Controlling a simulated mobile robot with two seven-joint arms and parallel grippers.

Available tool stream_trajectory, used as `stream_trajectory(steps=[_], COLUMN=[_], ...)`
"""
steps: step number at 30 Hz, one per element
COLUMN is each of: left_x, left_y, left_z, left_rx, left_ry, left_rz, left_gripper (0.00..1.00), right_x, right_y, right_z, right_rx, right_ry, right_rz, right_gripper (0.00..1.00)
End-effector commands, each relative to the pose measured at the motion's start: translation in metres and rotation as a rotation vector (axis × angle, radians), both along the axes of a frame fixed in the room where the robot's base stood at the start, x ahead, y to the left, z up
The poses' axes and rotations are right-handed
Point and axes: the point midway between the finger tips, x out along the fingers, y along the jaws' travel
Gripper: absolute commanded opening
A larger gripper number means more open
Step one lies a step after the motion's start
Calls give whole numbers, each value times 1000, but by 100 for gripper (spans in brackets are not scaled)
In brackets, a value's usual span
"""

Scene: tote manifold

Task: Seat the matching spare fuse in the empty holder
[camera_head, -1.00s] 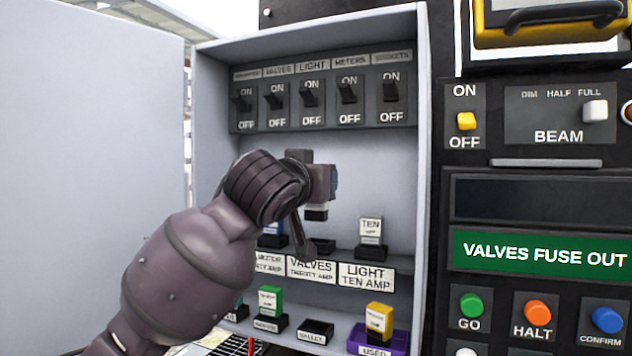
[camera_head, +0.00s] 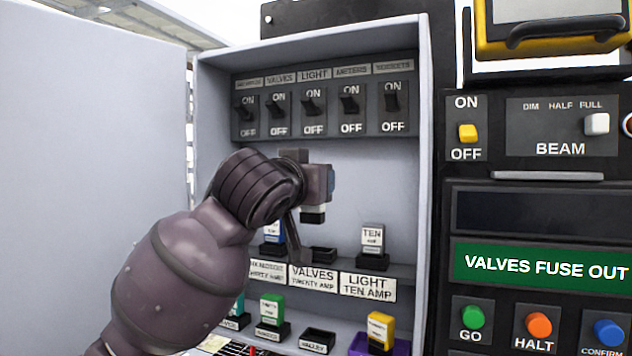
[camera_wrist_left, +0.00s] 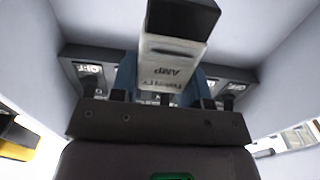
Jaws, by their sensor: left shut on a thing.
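My left gripper (camera_head: 316,190) is shut on a white fuse with a dark base (camera_head: 313,213). The held fuse also shows in the left wrist view (camera_wrist_left: 172,62), with an upside-down AMP label, its dark end away from the jaws. It hangs in free air above the empty black holder (camera_head: 321,254) behind the VALVES label (camera_head: 313,275). A gap separates fuse and holder, and my wrist partly hides that area. My right gripper is not in view.
A white TEN fuse (camera_head: 373,236) stands right of the empty holder, a blue fuse (camera_head: 273,233) left. Below are a green fuse (camera_head: 271,307), an empty holder (camera_head: 317,341) and a yellow fuse (camera_head: 380,327) at a purple tray (camera_head: 359,343). The cabinet walls enclose the shelf.

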Motion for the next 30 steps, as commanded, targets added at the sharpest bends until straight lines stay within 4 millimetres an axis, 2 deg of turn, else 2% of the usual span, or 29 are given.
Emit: stream_trajectory(steps=[11, 21, 30], left_x=[-23, -43, -53], left_y=[10, 18, 22], left_z=[0, 0, 0], left_rx=[-1, 0, 0], left_ry=[0, -1, 0], left_rz=[0, -1, 0], left_gripper=[19, 19, 19], right_x=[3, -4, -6], right_y=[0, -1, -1], right_z=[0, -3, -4], right_rx=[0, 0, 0], right_ry=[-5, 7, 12], right_rz=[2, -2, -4], right_gripper=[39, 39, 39])
